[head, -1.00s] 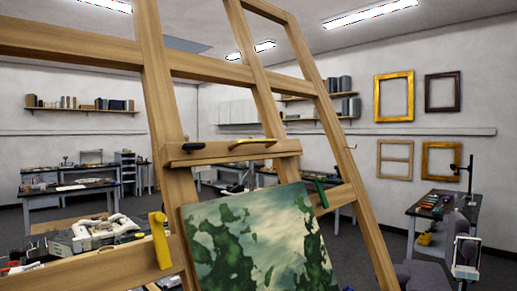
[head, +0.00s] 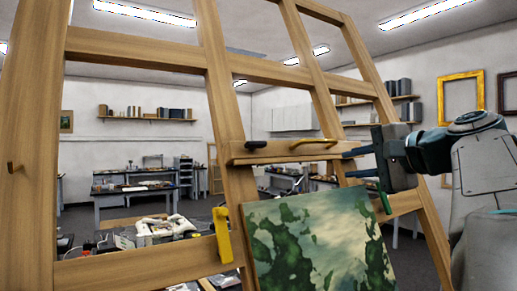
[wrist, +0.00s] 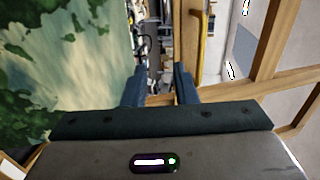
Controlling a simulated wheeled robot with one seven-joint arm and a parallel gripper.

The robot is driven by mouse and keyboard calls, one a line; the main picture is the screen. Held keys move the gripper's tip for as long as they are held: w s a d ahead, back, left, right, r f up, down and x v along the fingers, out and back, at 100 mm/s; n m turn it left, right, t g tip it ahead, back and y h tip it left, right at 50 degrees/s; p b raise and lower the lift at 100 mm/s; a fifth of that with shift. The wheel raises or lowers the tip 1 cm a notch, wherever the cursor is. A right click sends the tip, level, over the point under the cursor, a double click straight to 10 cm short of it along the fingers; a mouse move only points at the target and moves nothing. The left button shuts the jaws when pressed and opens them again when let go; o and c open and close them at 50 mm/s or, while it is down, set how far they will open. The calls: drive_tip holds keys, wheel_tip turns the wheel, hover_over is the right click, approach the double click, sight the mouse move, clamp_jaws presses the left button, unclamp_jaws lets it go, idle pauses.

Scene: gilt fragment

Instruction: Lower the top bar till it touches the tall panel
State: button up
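The top bar (head: 283,152) is a wooden crosspiece on the easel, with a curved brass handle (head: 314,142) and a black knob (head: 257,144) on it. The tall panel (head: 318,240), painted in green and cream, leans on the easel below; a gap shows between bar and panel. My gripper (head: 346,164) is at the right end of the bar, fingers pointing left, open and empty. In the wrist view, the fingers (wrist: 160,78) are apart, the panel (wrist: 60,60) is at left and the handle (wrist: 202,30) is ahead, right of the fingers.
The easel's uprights (head: 215,90) and lower crossbar (head: 140,267) frame the space. A yellow clip (head: 222,235) and a green clip (head: 384,198) flank the panel. Cluttered workbenches (head: 135,190) stand behind.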

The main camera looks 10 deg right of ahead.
sight(322, 142)
wheel_tip(322, 142, up, 5)
drive_tip(key=s+d+t, duration=0.1)
drive_tip(key=d+t, duration=0.1)
drive_tip(key=p+x, duration=0.3)
drive_tip(key=x, duration=1)
drive_tip(key=shift+a+f+p, duration=0.1)
drive_tip(key=shift+f+p, duration=0.05)
drive_tip(key=shift+p, duration=0.25)
drive_tip(key=shift+f, duration=0.1)
clamp_jaws()
